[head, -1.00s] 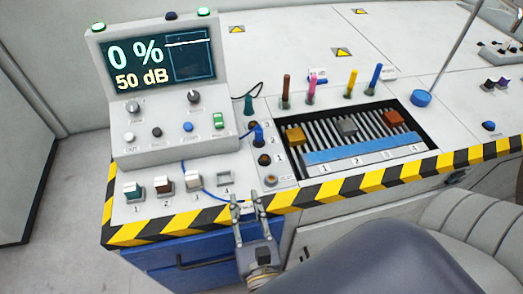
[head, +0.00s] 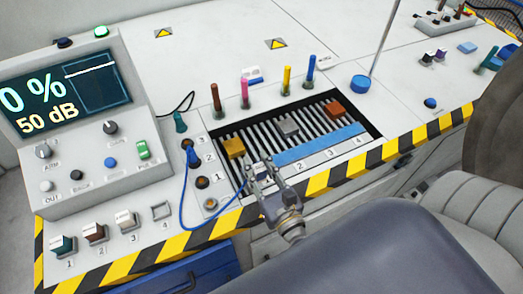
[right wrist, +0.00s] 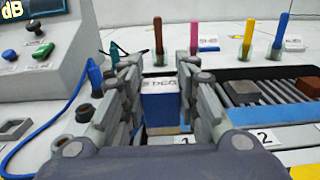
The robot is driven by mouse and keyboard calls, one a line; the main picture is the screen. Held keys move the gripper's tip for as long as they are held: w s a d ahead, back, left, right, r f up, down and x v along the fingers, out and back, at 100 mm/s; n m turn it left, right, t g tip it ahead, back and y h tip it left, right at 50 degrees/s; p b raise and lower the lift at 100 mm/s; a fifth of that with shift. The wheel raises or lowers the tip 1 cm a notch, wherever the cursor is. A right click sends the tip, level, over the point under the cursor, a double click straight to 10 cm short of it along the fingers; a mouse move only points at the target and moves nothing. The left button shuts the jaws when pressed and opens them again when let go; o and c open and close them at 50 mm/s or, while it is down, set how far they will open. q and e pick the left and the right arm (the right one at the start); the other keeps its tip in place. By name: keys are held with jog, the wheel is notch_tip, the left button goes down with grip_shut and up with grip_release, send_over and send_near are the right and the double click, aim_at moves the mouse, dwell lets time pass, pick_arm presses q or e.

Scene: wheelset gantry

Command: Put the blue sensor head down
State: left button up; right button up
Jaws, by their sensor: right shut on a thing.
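The blue sensor head (right wrist: 160,104) is a small block with a blue body and a pale lettered top. My right gripper (right wrist: 152,76) is shut on it, one finger on each side. In the head view my right gripper (head: 260,166) is over the front left of the slatted bay (head: 372,128), near the blue numbered strip (head: 320,145). The fingers mostly hide the head there. A blue cable (head: 181,205) loops from a socket toward the gripper. Whether the head touches the surface below cannot be told. My left gripper is not in view.
Yellow (head: 233,147), grey (head: 288,127) and orange-brown (head: 332,107) blocks sit on the slats. Several coloured sticks in cups (head: 287,83) stand behind. The display console (head: 75,120) is left, with switches (head: 95,232) in front. A striped edge (head: 340,178) borders the desk.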

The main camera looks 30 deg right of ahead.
jog(key=w+d, duration=0.1)
jog(key=w, duration=0.1)
jog(key=w+d, duration=0.1)
jog(key=shift+w+d+f+p, duration=0.1)
jog(key=shift+w+d+p, duration=0.1)
jog(key=shift+w+p, duration=0.15)
jog(key=shift+w+d+f, duration=0.2)
jog(key=shift+w+d, duration=0.25)
jog(key=shift+w, duration=0.25)
notch_tip(320, 180, down, 3)
jog(key=shift+f+b, duration=0.1)
jog(key=shift+b, duration=0.3)
jog(key=shift+f, duration=0.3)
jog(key=o, duration=1.1)
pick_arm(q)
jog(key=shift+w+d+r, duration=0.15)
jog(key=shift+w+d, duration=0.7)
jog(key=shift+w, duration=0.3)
pick_arm(e)
jog(key=shift+o, duration=0.2)
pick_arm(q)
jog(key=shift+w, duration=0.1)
